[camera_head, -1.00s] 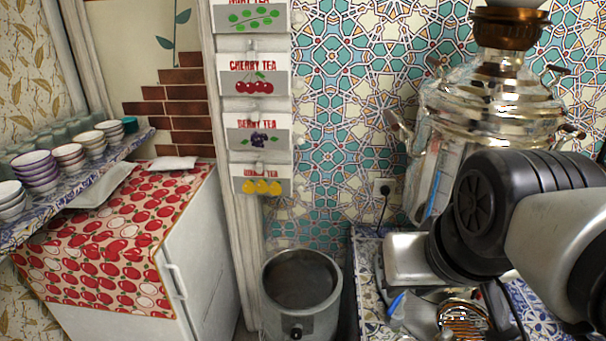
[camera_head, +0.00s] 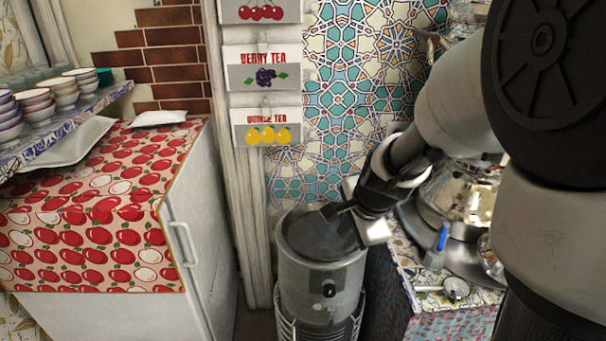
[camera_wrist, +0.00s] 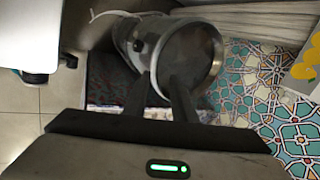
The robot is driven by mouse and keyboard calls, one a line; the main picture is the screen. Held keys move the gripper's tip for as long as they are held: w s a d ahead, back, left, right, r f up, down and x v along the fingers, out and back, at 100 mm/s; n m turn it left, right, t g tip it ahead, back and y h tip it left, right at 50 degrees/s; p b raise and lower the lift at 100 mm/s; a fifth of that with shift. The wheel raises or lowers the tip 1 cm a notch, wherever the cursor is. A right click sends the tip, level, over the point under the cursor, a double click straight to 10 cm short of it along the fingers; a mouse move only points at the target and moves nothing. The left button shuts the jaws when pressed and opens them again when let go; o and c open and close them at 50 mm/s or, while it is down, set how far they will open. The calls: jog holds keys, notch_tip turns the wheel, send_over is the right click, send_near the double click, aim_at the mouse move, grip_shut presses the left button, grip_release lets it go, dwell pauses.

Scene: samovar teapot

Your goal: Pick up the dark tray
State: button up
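No separate dark tray can be picked out with certainty. A dark round surface (camera_head: 308,232) lies within the rim of the grey metal vessel (camera_head: 322,280) on the floor; I cannot tell whether it is a tray, a lid or the vessel's inside. The dark round surface also shows in the wrist view (camera_wrist: 196,52). My gripper (camera_head: 345,212) is over the right part of the vessel's top in the head view. Contact with the vessel cannot be judged.
A tiled counter (camera_head: 405,262) with a shiny samovar (camera_head: 455,190) stands right of the vessel, partly hidden by my arm. A white cabinet (camera_head: 205,230) with an apple-print cloth (camera_head: 95,215) and a shelf of bowls (camera_head: 62,92) are at the left.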

jog(key=b, duration=0.3)
send_over(336, 258)
jog(key=s, duration=0.3)
notch_tip(336, 258, down, 8)
jog(key=b+x, duration=0.1)
jog(key=x, duration=0.1)
jog(key=b+x, duration=0.1)
jog(key=x, duration=0.1)
jog(key=shift+w+d+f+b, duration=0.25)
jog(key=shift+b, duration=0.05)
jog(key=shift+w+f, duration=0.15)
jog(key=shift+f, duration=0.05)
jog(key=shift+a, duration=0.1)
grip_shut()
jog(key=shift+r, duration=0.1)
